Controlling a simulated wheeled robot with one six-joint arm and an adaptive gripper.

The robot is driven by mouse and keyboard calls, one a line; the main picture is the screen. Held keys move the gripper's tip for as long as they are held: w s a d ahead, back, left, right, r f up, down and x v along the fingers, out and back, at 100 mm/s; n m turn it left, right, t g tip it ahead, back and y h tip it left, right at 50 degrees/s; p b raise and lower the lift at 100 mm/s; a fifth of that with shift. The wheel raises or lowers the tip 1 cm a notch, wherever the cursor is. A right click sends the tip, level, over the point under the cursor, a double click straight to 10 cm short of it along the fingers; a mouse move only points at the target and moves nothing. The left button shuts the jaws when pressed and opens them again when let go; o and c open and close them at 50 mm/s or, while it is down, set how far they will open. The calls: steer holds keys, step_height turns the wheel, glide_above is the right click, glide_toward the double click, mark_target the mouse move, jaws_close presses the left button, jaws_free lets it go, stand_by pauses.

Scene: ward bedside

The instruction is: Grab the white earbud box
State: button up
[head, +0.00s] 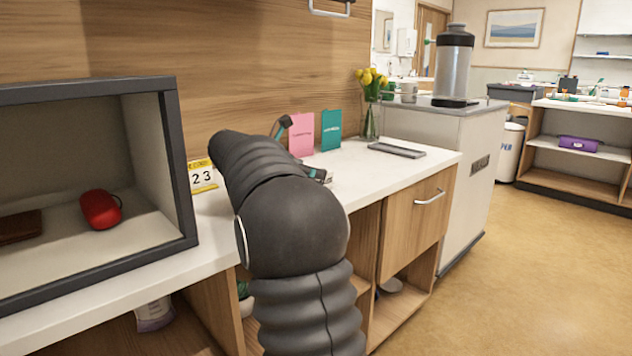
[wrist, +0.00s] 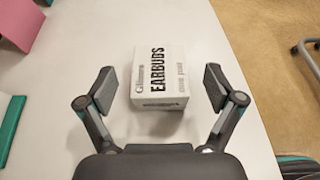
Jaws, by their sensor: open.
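The white earbud box (wrist: 160,76) lies on the white counter in the wrist view, with "EARBUDS" in dark print on its top. My gripper (wrist: 160,88) is open, with one finger on the left of the box and one on the right. Gaps show between both fingers and the box. In the head view my gripper (head: 308,160) is mostly hidden behind my dark arm, above the counter.
The white counter (head: 412,172) carries a pink card (head: 301,135), a teal card (head: 331,130), a dark tray (head: 397,149) and a flower vase (head: 371,122). A dark-framed open cubby (head: 172,165) with a red case (head: 101,209) stands left. The counter's edge lies right of the box.

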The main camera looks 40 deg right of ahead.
steer(key=x, duration=0.3)
steer(key=shift+d+f, duration=0.1)
steer(key=shift+f, duration=0.35)
steer(key=shift+r, duration=0.1)
steer(key=c, duration=1.3)
steer(key=shift+o, duration=0.2)
